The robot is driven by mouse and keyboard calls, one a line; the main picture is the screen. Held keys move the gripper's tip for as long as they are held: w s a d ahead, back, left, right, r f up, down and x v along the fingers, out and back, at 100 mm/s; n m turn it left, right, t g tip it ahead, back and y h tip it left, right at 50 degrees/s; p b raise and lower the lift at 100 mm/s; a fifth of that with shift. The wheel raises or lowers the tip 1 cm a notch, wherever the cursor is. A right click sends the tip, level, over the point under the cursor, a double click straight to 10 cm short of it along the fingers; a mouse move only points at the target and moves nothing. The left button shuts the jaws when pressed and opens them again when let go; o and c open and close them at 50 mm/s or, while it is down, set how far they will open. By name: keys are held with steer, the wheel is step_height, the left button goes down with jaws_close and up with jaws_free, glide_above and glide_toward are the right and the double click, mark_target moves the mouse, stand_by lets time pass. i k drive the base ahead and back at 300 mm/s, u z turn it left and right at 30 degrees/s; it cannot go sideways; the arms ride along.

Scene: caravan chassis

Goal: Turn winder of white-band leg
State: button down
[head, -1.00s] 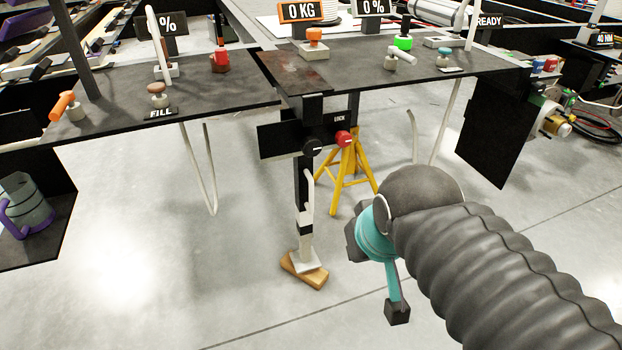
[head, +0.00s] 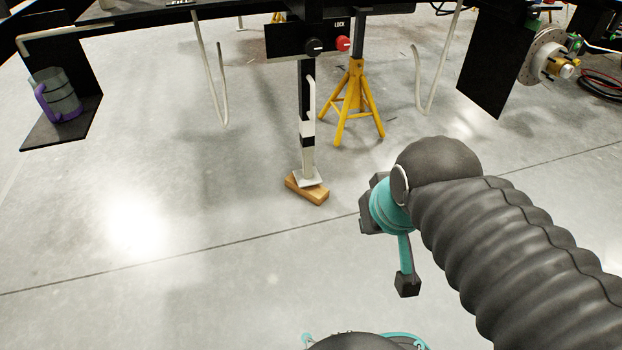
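A leg (head: 308,158) hangs below the chassis near the middle of the head view. It has a black upper post, a pale lower tube with black and white bands, and a pale foot on a wooden block (head: 307,190). A pale bent handle (head: 311,95) runs along its upper part. A black plate (head: 285,42) at its top carries a black knob (head: 315,45) and a red knob (head: 343,43) marked LOCK. I cannot tell which part is the winder. My gripper (head: 370,208) is right of and nearer than the leg, apart from it. Its fingers are not clear.
A yellow stand (head: 356,100) stands behind the leg to the right. Pale hanging rods (head: 211,75) flank the leg. A black panel (head: 497,65) and brake disc (head: 545,55) are at right.

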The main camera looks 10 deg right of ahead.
mark_target(312, 45)
steer(key=u, duration=0.3)
steer(key=k, duration=0.85)
steer(key=u, duration=1.05)
steer(key=i, duration=0.7)
steer(key=z, duration=0.65)
steer(key=i, duration=0.5)
steer(key=z, duration=0.5)
